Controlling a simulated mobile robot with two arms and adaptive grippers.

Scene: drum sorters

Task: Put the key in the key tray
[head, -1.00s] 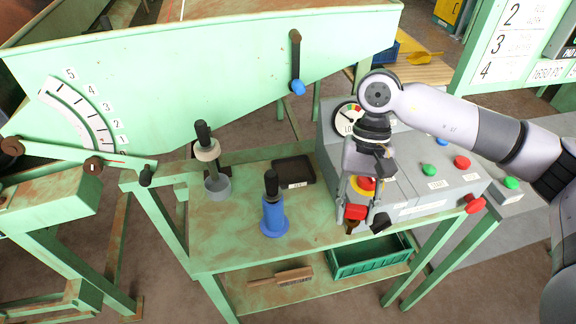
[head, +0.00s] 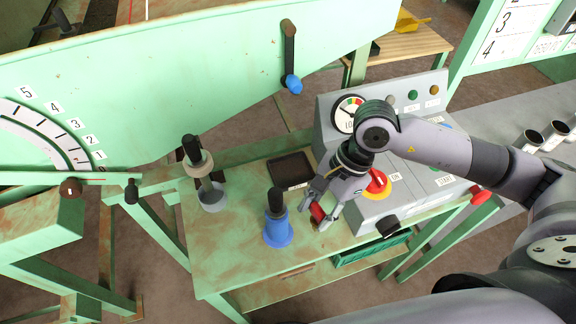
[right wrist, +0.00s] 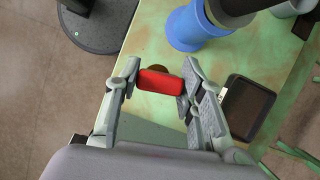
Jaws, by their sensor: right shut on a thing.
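The key shows as a red grip (head: 317,211), also plain in the right wrist view (right wrist: 161,81). My right gripper (head: 316,214) is shut on it, one finger on each side. It holds the key over the green bench, between the blue-based post and the grey console. The key tray (head: 290,168) is a shallow dark tray with a small white label, behind the gripper. It shows empty at the right of the right wrist view (right wrist: 226,104). My left gripper is not in view.
A blue post with a black handle (head: 277,230) stands just left of the gripper. A grey cup fixture (head: 211,196) stands further left. The bench top (head: 225,255) is clear at the front left.

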